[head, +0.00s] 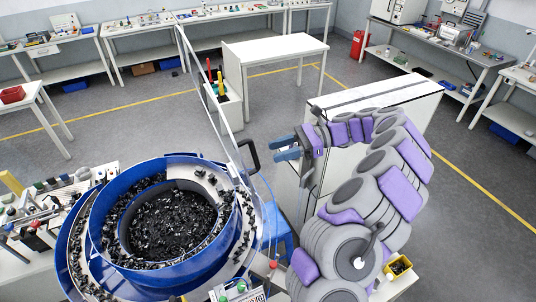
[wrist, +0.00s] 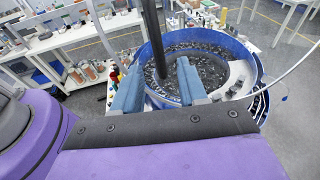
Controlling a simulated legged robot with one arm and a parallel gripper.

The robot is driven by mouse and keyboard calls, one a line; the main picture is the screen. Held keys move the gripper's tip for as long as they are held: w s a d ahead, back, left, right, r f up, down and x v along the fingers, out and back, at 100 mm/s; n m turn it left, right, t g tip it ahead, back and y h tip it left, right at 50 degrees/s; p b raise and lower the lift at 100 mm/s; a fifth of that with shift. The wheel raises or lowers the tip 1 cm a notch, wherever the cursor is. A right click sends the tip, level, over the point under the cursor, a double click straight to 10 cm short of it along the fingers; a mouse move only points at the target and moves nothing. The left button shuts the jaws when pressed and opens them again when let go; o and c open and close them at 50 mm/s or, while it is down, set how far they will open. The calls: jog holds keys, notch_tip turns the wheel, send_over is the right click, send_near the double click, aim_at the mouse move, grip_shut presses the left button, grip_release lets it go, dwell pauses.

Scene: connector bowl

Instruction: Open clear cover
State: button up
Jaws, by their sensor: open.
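The clear cover (head: 208,85) is a thin transparent panel with a pale frame, standing upright beside the blue bowl in the head view. Its black handle (head: 251,156) sticks out on the right side. My gripper (head: 276,148) is to the right of the handle, with its blue fingers apart and pointing toward it. In the wrist view the fingers of my gripper (wrist: 161,66) are open, and a dark upright bar (wrist: 153,38), which looks like the handle, shows between them. I cannot tell whether the fingers touch it.
A white cabinet (head: 400,98) stands close behind my arm. A yellow bin (head: 398,268) is at the lower right.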

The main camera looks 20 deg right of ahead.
jog(key=shift+p+v, duration=0.3)
jog(key=shift+v, duration=1.05)
jog(key=shift+w, duration=0.1)
